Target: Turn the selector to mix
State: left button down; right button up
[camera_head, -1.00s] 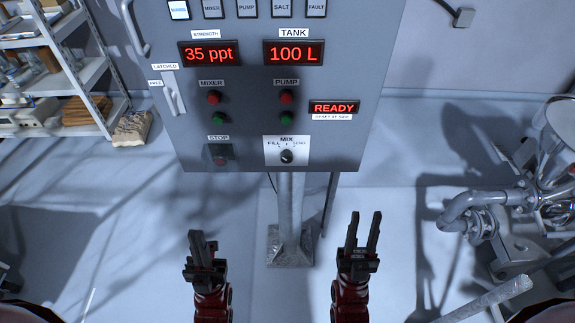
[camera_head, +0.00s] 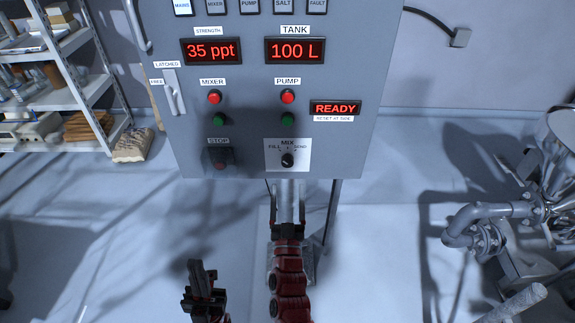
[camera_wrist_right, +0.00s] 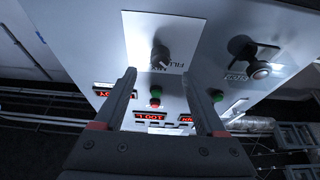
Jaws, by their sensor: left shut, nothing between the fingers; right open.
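The selector (camera_head: 287,160) is a small black knob on a white plate marked FILL, MIX and SEND, low on the grey panel (camera_head: 345,150). Its pointer is too small to read surely. In the right wrist view the knob (camera_wrist_right: 161,60) stands ahead, roughly between the finger lines, upside down to the camera. My right gripper (camera_head: 287,193) is open and empty, just below the selector in the head view and apart from it. My left gripper (camera_head: 195,266) is shut and empty, lower left, away from the panel.
The STOP button (camera_head: 219,159) sits left of the selector. Green buttons (camera_head: 288,119) and red ones are above it. The displays read 35 ppt, 100 L and READY (camera_head: 335,107). A shelf (camera_head: 75,95) stands left; pipework (camera_head: 490,215) stands right.

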aim_at(288, 166)
jog(key=p+x, duration=0.1)
jog(key=x, duration=0.6)
jog(key=shift+w+r, duration=0.1)
jog(key=shift+w, duration=0.25)
grip_shut()
